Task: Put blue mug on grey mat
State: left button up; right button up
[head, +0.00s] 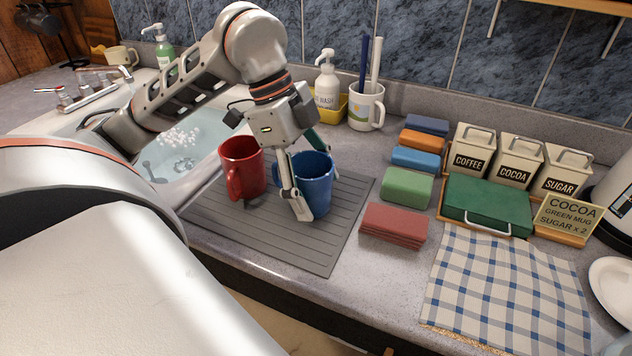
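The blue mug (319,190) looks upright on the right part of the grey ribbed mat (300,242), beside the sink. My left gripper (308,178) reaches down over the mug from above. One finger runs down its near left side; the other, with a teal pad, goes behind its rim and is partly hidden. I cannot tell whether the fingers press on the mug or stand slightly apart from it. My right gripper is not in view.
A red mug (243,168) stands close to the left on the mat. Folded cloths (394,226), canisters (472,150), a green box (488,203) and a checked towel (508,295) lie to the right. A soap bottle (327,80) and brush mug (366,107) stand behind. The mat's front is clear.

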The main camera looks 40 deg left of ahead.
pick_arm(q)
jog(key=shift+r, duration=0.2)
jog(key=shift+a+r, duration=0.15)
jog(key=shift+r, duration=0.15)
jog(key=p+v, duration=0.2)
jog(key=v, duration=0.8)
jog(key=shift+r, duration=0.25)
jog(key=shift+s+a+r, duration=0.1)
jog(key=shift+a+r, duration=0.1)
jog(key=shift+r, duration=0.1)
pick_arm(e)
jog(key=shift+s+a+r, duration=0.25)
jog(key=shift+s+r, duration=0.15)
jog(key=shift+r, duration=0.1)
